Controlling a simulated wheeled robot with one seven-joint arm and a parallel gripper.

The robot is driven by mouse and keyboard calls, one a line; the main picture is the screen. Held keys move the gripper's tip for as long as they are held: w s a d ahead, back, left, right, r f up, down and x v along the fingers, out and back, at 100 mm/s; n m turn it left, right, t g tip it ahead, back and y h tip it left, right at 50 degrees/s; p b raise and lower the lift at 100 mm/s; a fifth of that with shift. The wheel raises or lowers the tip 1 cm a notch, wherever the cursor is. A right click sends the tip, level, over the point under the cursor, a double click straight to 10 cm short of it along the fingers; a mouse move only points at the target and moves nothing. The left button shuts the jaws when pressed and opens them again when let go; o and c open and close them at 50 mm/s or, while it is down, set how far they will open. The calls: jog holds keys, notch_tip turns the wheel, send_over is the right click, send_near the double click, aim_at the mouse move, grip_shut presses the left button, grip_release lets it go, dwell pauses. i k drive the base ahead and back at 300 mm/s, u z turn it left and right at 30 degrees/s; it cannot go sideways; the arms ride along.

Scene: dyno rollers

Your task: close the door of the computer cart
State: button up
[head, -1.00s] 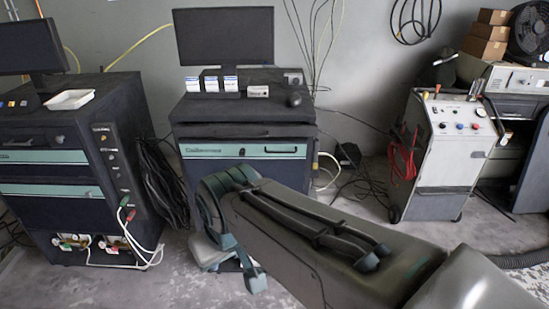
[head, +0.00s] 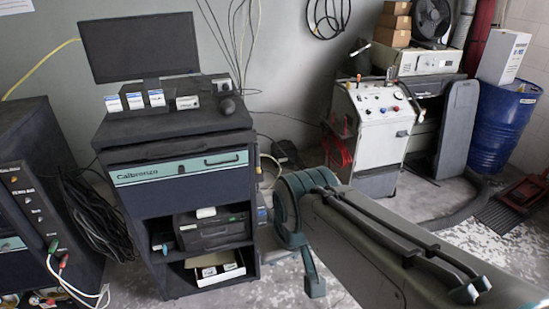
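The computer cart (head: 172,208) is a dark cabinet left of centre with a monitor (head: 139,47) on top. It has a teal-banded drawer (head: 185,171), which looks shut. Below it the compartment is open to view, with a dark printer-like device (head: 213,231) and a white box (head: 216,268) on shelves. I cannot make out the door panel for certain; my arm covers the area right of the cart. My gripper (head: 312,272) is at the arm's far end, right of the cart's lower front and apparently apart from it. Its fingers are mostly hidden, and their opening is unclear.
A dark cabinet (head: 30,190) stands at the left, with cables (head: 95,215) hanging between it and the cart. A white wheeled machine (head: 375,130) and a blue drum (head: 500,120) stand at the right. Speckled floor (head: 275,285) shows between the cart and my arm.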

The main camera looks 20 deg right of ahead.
aim_at(152, 187)
jog(key=z, duration=0.8)
jog(key=i, duration=1)
jog(key=u, duration=1.85)
